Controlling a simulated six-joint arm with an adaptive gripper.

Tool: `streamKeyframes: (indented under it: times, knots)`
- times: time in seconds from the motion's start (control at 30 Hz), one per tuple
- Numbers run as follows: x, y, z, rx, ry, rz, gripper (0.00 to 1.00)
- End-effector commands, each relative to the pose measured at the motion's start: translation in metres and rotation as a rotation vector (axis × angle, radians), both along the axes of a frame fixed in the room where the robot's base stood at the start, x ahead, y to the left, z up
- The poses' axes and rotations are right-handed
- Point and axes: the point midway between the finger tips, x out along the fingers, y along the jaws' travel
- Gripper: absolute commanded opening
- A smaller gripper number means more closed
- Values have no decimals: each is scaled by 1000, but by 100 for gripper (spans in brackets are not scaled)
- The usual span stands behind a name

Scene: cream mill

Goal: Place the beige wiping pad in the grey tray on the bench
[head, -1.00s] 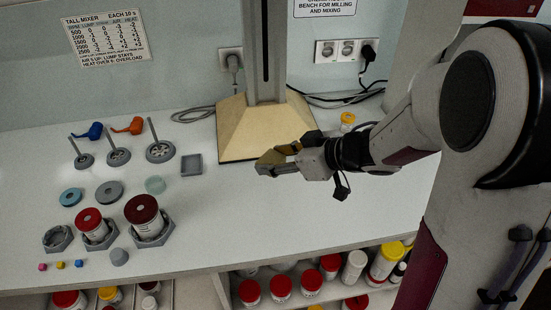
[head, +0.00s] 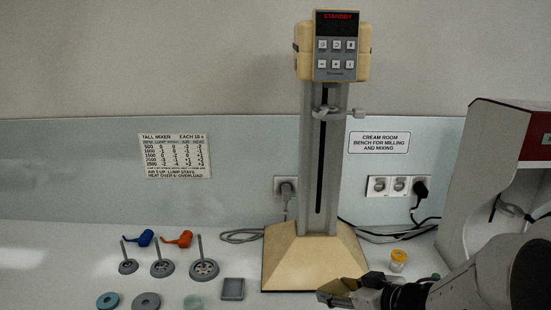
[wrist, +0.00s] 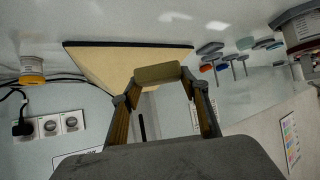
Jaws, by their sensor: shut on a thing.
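The beige wiping pad (wrist: 158,73) is held between the two fingertips of my gripper (wrist: 160,82) in the wrist view. In the head view my gripper (head: 335,291) is low in the picture, in front of the mixer's base, and the pad is hard to make out there. The grey tray (head: 232,289) is a small square dish on the bench, left of the mixer base and left of my gripper. It looks empty. I do not make it out in the wrist view.
The tall mixer's cream base (head: 300,258) stands behind my gripper, with its column rising above. Stirrers (head: 204,270) stand left of the tray, and a pale greenish disc (head: 194,302) lies near it. A yellow-lidded jar (head: 398,260) stands to the right.

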Motion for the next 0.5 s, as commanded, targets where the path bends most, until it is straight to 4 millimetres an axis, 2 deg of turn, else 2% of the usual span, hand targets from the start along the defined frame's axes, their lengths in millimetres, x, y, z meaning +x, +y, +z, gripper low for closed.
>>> streamKeyframes:
  times: [0.2,0.5]
  knots:
    - [0,-15,-6,0,2,-107,32]
    - [-5,-28,-13,-1,2,-212,32]
